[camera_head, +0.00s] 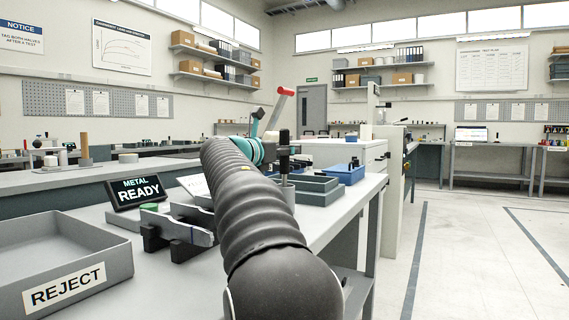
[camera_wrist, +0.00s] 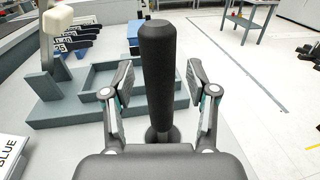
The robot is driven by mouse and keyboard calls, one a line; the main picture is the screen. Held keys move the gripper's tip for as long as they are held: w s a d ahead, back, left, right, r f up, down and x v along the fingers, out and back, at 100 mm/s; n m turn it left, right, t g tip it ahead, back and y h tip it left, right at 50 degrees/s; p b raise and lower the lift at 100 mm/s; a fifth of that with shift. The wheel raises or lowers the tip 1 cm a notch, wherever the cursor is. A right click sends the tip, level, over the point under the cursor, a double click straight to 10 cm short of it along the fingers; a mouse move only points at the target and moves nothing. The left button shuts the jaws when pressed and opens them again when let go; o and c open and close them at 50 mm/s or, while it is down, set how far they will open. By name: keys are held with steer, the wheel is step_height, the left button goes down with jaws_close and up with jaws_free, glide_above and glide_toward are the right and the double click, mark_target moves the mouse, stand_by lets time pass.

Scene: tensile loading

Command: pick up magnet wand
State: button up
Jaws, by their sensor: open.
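The magnet wand (camera_wrist: 158,62) looks like a thick black upright handle. In the wrist view it stands between the two fingers of my gripper (camera_wrist: 158,80), with a gap on each side. My gripper is open and does not touch it. The wand's lower end meets a dark round base (camera_wrist: 151,135), partly hidden behind my gripper's body.
Grey open trays (camera_wrist: 100,78) lie just beyond the wand. A grey post with a cream block (camera_wrist: 58,19) stands at left. A blue bin (camera_head: 350,174) sits behind the trays. A REJECT tray (camera_head: 110,248) and a METAL READY sign (camera_head: 138,190) are on the bench at left.

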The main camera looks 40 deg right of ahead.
jaws_close()
